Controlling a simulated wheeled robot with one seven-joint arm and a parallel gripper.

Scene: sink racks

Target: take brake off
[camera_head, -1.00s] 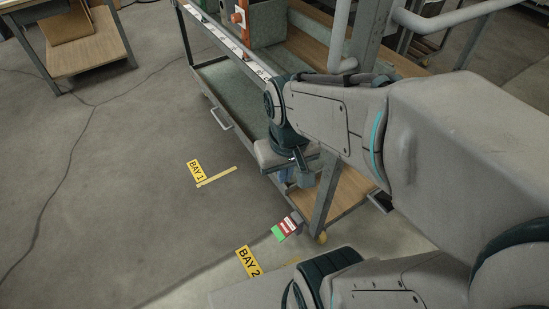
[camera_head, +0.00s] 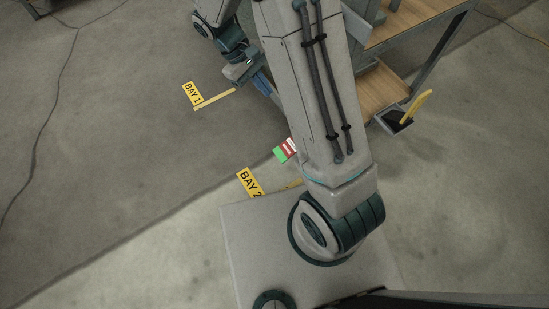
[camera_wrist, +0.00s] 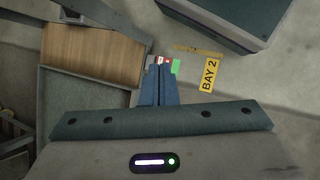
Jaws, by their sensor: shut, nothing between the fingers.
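The cart's wooden lower shelf (camera_head: 381,92) shows right of my arm in the head view and at upper left in the wrist view (camera_wrist: 90,52). A red, white and green marker (camera_head: 286,150) is at the cart's near corner, partly behind my arm. It also shows just beyond my fingertips in the wrist view (camera_wrist: 175,65). A yellow lever (camera_head: 417,106) rises at a slant from a dark bracket at the cart's right end. My gripper (camera_head: 267,90) is shut and empty, pointing down left of the cart; its blue fingers are together in the wrist view (camera_wrist: 160,68). I cannot tell whether they touch anything.
Yellow floor labels read BAY 1 (camera_head: 192,94) and BAY 2 (camera_head: 249,183), with yellow tape beside them. A dark cable (camera_head: 48,140) runs along the floor at left.

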